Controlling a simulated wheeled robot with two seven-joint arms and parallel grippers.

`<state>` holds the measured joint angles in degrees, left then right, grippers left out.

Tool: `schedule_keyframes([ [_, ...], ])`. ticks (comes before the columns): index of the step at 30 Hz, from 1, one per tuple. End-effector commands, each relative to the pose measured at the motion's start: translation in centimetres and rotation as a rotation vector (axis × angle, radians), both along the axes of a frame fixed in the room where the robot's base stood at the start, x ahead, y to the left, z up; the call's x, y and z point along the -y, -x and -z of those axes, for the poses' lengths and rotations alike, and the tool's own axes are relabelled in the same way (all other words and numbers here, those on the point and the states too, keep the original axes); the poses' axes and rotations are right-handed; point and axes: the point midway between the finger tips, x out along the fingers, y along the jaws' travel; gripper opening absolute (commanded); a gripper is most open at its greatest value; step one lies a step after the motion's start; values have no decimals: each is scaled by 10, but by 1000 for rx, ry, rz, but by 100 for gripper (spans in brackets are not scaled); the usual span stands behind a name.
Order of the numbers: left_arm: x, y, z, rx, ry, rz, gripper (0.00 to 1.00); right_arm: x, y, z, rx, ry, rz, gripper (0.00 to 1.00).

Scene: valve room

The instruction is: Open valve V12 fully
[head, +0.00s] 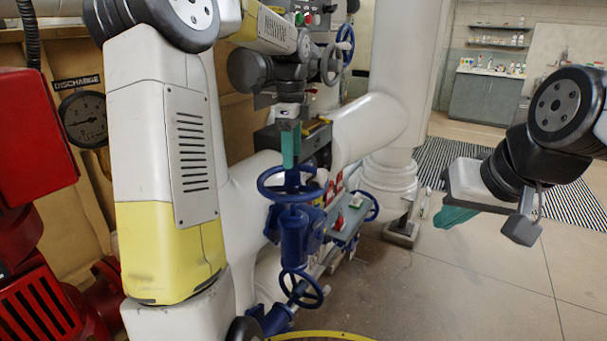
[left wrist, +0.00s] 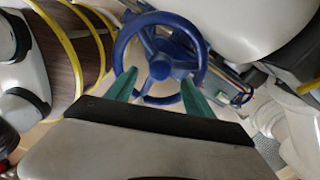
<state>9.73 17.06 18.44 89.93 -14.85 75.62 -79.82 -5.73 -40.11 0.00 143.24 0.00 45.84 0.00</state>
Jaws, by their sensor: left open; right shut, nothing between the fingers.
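A blue handwheel (head: 268,190) on a blue valve body (head: 298,232) lies roughly flat near the middle of the head view. No V12 tag is readable. My left gripper (head: 290,165) points down just above this wheel, its teal fingers in front of part of the rim. In the left wrist view the blue wheel (left wrist: 202,60) shows beyond my open left gripper (left wrist: 159,76). One fingertip is at each side of the hub. I cannot tell whether they touch the wheel. My right gripper (head: 441,219) is shut and empty at the right, away from the valves.
More blue handwheels show below (head: 300,289) and at the right (head: 371,206). A small panel (head: 346,220) with coloured buttons is beside the valve. Thick white pipes (head: 375,125) stand behind. Red equipment (head: 35,150) is at left. The floor (head: 480,275) at right is clear.

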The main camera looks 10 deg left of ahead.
Motion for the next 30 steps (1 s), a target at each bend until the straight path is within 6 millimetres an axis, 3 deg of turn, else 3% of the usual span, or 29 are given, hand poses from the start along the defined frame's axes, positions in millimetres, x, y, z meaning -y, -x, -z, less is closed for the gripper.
schedule_keyframes([
  [5, 0, 0, 0, 0, 0, 154, 62, 0, 0, 0, 0, 0, 0, 0],
  [14, 0, 0, 1, -1, 0, 166, 62, 0, 0, 0, 0, 0, 0, 0],
  [30, 0, 0, 42, -2, -1, 164, 62, 0, 0, 0, 0, 0, 0, 0],
])
